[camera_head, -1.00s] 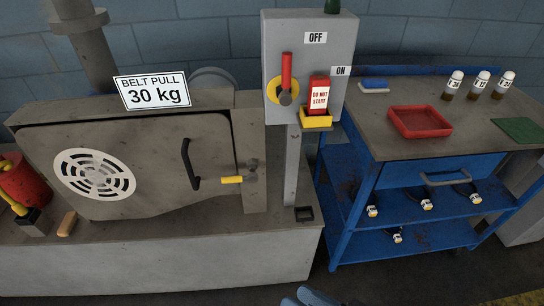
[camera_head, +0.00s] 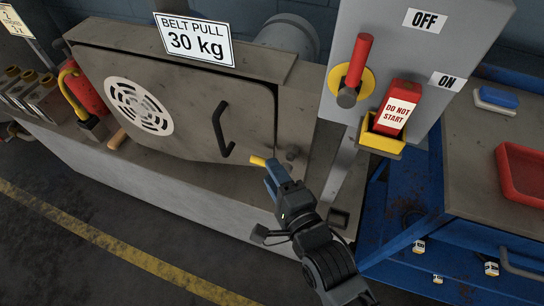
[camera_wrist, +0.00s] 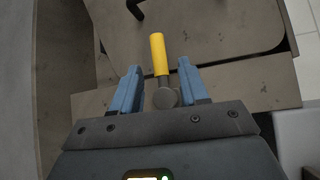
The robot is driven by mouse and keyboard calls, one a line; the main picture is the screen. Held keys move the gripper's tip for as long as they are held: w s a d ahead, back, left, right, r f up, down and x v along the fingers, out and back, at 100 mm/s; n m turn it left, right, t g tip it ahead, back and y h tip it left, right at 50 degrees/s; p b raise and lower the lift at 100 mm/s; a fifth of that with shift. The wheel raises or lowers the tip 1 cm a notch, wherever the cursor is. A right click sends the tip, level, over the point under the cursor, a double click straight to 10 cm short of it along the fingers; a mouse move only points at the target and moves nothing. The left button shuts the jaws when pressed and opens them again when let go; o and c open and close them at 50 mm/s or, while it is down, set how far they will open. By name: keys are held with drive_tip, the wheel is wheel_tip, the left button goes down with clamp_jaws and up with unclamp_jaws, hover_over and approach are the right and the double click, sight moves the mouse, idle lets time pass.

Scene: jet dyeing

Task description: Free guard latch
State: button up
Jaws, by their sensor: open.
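The guard latch is a short yellow handle (camera_head: 258,161) on a dark round pivot, at the right edge of the grey guard door (camera_head: 190,115). In the head view it points left, toward the door. In the wrist view the yellow handle (camera_wrist: 158,54) stands between and beyond my fingertips, with its pivot (camera_wrist: 165,98) between the fingers. My gripper (camera_wrist: 157,78) is open, with one blue finger on each side of the latch and visible gaps. In the head view my gripper (camera_head: 274,172) is at the latch and partly hides its pivot.
A black door handle (camera_head: 224,132) is just left of the latch. The grey switch box (camera_head: 400,60) with red lever (camera_head: 358,60) and red "DO NOT START" tag (camera_head: 398,108) is at upper right. A blue cart (camera_head: 410,200) stands right of my arm. Open floor lies at lower left.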

drive_tip(key=shift+x, duration=2.45)
clamp_jaws()
